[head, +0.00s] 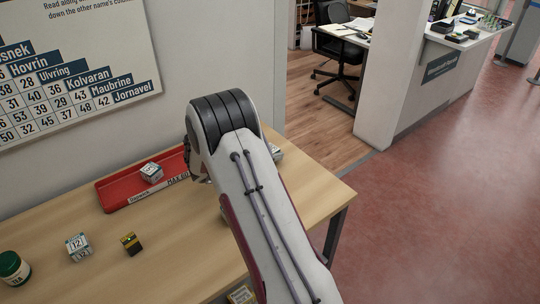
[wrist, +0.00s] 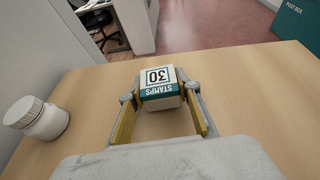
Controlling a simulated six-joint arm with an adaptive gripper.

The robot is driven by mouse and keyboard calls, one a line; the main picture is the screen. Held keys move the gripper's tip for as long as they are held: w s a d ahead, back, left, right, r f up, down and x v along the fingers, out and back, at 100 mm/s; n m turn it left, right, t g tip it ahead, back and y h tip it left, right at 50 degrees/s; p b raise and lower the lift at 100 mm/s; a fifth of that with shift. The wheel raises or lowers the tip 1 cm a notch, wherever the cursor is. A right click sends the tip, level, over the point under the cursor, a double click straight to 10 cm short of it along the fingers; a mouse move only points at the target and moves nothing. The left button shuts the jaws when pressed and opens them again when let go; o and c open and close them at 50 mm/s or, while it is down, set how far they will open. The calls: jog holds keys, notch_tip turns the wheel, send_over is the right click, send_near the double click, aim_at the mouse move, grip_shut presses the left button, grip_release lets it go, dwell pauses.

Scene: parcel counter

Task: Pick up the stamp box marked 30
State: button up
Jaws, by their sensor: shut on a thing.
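In the wrist view, the stamp box marked 30 (wrist: 159,86) is white and teal, with its print upside down to the camera. My gripper (wrist: 160,96) is shut on it, one finger at each side. I cannot tell whether the box is clear of the wooden table (wrist: 240,95). In the head view my arm hides the held box and most of my gripper.
A red tray (head: 112,200) at the wall holds a small white box (head: 151,172). A box marked 12 (head: 78,246), a yellow and black block (head: 130,243) and a dark green jar (head: 13,268) stand at the left. A white bottle (wrist: 38,118) stands left of my gripper.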

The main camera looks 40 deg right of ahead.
jog(key=shift+r, duration=0.5)
jog(key=shift+a+r, duration=0.3)
jog(key=shift+r, duration=0.4)
jog(key=a, duration=0.5)
jog(key=s+a, duration=0.1)
jog(key=a, duration=0.5)
jog(key=s+a, duration=0.1)
jog(key=a, duration=0.5)
jog(key=shift+a, duration=0.15)
